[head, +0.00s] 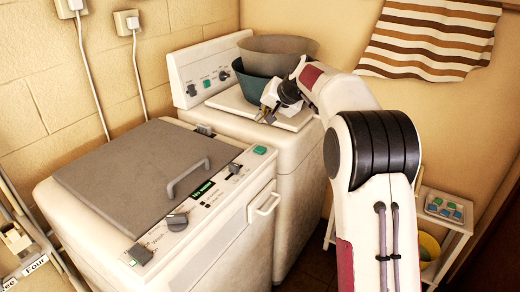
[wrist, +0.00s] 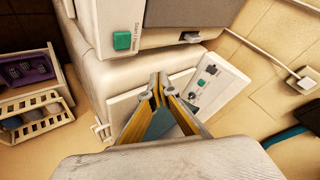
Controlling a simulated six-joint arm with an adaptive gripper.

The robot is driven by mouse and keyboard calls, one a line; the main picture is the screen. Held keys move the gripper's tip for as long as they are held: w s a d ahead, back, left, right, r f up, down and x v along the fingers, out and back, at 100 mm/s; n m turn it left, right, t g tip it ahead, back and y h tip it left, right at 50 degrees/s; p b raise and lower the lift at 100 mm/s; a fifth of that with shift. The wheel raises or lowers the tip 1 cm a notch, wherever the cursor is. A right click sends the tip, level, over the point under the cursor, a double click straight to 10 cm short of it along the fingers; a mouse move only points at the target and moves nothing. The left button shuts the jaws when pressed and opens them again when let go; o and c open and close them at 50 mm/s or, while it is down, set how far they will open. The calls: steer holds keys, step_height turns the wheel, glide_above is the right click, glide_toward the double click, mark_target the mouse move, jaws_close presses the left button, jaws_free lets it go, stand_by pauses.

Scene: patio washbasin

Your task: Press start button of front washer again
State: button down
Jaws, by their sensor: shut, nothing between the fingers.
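The front washer (head: 225,230) stands in the foreground, its grey lid (head: 130,170) down. Its green start button (head: 260,150) is at the far right end of the control panel. The button (wrist: 122,41), with a Start label beside it, also shows in the wrist view, upper left of the fingers. A small display (head: 203,188) on the panel shows green. My gripper (head: 270,115) is over the rear washer, behind and apart from the button. In the wrist view my gripper (wrist: 158,82) is shut and empty, its fingertips together.
The rear washer (head: 300,165) carries a teal basin (head: 250,85) and a grey basin (head: 275,48) close to my gripper. A striped cloth (head: 430,38) hangs on the wall. A shelf (head: 460,225) with small items stands at right. Space above the front washer is clear.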

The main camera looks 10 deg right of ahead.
mark_target(261, 150)
steer(key=shift+f, duration=4.15)
steer(key=shift+f, duration=0.95)
steer(key=shift+r, duration=0.95)
steer(key=shift+r, duration=0.1)
